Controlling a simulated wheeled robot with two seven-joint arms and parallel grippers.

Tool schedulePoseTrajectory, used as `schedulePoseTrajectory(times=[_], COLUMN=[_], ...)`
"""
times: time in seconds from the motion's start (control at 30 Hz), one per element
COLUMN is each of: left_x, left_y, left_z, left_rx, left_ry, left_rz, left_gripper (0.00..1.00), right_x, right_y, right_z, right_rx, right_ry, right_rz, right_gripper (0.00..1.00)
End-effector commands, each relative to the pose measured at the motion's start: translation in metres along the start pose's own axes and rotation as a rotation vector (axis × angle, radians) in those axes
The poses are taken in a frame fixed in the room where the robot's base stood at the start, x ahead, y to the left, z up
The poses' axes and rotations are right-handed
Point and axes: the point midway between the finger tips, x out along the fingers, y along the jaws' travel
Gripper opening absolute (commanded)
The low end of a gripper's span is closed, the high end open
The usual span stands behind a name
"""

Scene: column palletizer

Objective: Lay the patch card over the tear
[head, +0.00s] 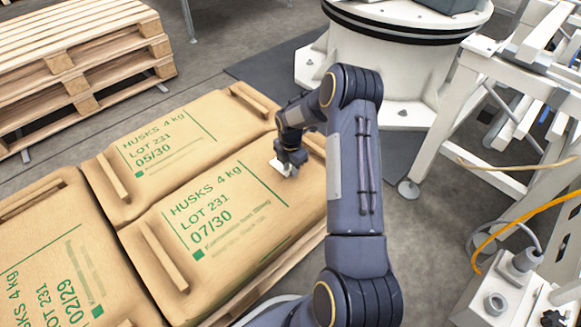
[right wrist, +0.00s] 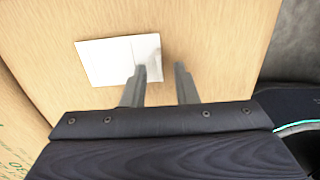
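The white patch card (right wrist: 105,60) lies on the tan paper of the 07/30 sack (head: 225,222), near that sack's right end. A thin line crosses the card, and its right part looks slightly shaded. The card also shows as a small white patch in the head view (head: 284,169), just under my right gripper (head: 291,160). In the right wrist view the two fingers of the right gripper (right wrist: 158,80) stand apart with a clear gap. The left finger overlaps the card's lower right edge; I cannot tell whether it touches. No tear is visible. My left gripper is out of view.
The 05/30 sack (head: 165,150) lies behind, and the 02/29 sack (head: 50,265) lies to the left. Stacked wooden pallets (head: 80,65) stand at the back left. A white round machine base (head: 400,65) and a white frame (head: 470,110) stand at the right.

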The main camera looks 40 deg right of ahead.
Motion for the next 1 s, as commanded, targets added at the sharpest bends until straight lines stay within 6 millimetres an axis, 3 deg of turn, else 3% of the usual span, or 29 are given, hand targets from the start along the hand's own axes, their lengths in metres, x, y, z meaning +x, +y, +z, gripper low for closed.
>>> schedulePoseTrajectory(times=[0.37,0.8,1.0], left_x=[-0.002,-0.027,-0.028], left_y=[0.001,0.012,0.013], left_z=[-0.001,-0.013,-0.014], left_rx=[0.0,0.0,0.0], left_ry=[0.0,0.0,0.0], left_rz=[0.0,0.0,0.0], left_gripper=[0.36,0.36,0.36], right_x=[-0.005,-0.071,-0.079], right_y=[0.0,0.0,0.0], right_z=[0.0,0.0,0.0], right_rx=[0.0,0.0,0.0], right_ry=[0.0,-0.001,0.0], right_rz=[0.0,0.001,0.0], right_gripper=[0.29,0.29,0.29])
